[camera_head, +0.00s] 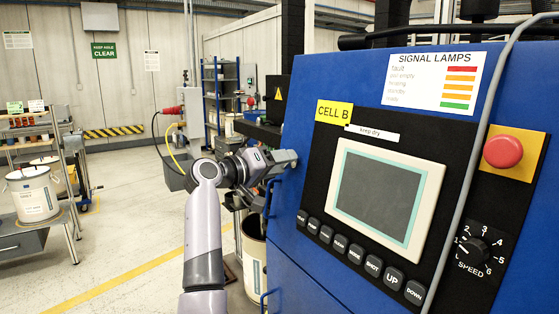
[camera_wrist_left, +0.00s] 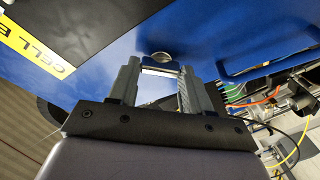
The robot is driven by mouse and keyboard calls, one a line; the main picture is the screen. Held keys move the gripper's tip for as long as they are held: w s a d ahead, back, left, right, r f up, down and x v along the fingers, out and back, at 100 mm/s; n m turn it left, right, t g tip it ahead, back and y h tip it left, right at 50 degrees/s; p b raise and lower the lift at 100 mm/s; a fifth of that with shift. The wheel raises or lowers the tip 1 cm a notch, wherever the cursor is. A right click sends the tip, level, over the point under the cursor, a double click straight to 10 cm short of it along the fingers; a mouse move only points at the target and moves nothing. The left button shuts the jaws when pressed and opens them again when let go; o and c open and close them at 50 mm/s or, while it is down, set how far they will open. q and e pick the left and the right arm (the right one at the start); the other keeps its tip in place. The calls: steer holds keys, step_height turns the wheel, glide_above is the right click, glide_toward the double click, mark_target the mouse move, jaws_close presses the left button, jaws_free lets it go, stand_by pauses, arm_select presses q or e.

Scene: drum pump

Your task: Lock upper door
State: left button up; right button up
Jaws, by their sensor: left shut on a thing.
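The blue cabinet's upper front (camera_head: 278,215) is at the right of the head view and looks flush. A blue bar handle (camera_head: 268,198) is at its left edge. My left gripper (camera_head: 288,158) is at the cabinet's upper left edge. Whether the lock is turned cannot be told. My right gripper is not in view.
A control panel with a screen (camera_head: 387,195), several buttons and a red stop button (camera_head: 503,151) is on the cabinet. A lower blue handle (camera_head: 265,298) is below. A white drum (camera_head: 252,255) stands beside the cabinet. The floor to the left is mostly clear.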

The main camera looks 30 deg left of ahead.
arm_select(q)
steer(key=shift+n+g+y, duration=0.35)
steer(key=shift+n, duration=1.85)
steer(key=shift+n+g+y, duration=0.35)
steer(key=shift+n, duration=1.85)
steer(key=shift+d, duration=0.1)
steer(key=o, duration=1.1)
steer(key=shift+c, duration=0.2)
steer(key=shift+r, duration=0.1)
steer(key=shift+s, duration=0.15)
steer(key=b+v, duration=0.1)
steer(key=v, duration=0.6)
